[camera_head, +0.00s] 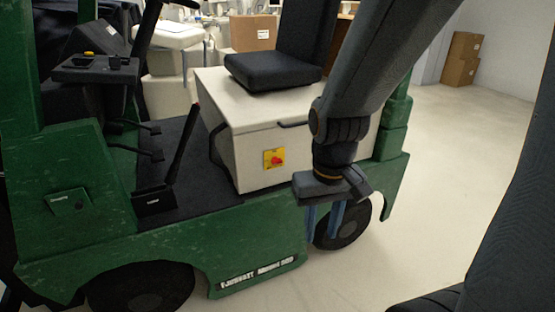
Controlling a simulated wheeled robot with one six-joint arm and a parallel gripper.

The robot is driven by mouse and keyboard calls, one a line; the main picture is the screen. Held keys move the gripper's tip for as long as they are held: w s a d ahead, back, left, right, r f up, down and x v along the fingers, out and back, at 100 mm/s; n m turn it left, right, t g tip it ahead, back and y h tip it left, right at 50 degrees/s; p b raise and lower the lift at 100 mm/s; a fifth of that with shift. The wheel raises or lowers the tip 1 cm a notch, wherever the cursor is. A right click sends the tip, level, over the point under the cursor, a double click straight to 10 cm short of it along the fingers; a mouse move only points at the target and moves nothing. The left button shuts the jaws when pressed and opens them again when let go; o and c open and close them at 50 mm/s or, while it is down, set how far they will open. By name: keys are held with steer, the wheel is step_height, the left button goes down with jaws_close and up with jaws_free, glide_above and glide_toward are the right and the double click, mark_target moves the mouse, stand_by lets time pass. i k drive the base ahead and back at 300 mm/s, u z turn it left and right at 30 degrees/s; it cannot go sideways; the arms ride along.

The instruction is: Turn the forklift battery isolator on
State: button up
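The battery isolator (274,159) is a red knob on a yellow plate, set on the side of the forklift's pale seat box. The knob's exact angle is too small to read. The green forklift (240,238) stands side-on across the view. My gripper (323,222) points downward to the right of and below the isolator, apart from it. Its two bluish fingers are spaced apart with nothing seen between them, in front of the forklift's rear wheel.
A black lever (181,142) rises from the forklift floor left of the seat box. The black seat (277,70) sits on top. Cardboard boxes (462,60) stand far back right. The pale floor (440,150) at right is clear.

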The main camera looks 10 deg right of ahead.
mark_target(275, 161)
steer(key=z, duration=0.95)
steer(key=k, duration=0.75)
steer(key=u, duration=0.75)
steer(key=i, duration=0.5)
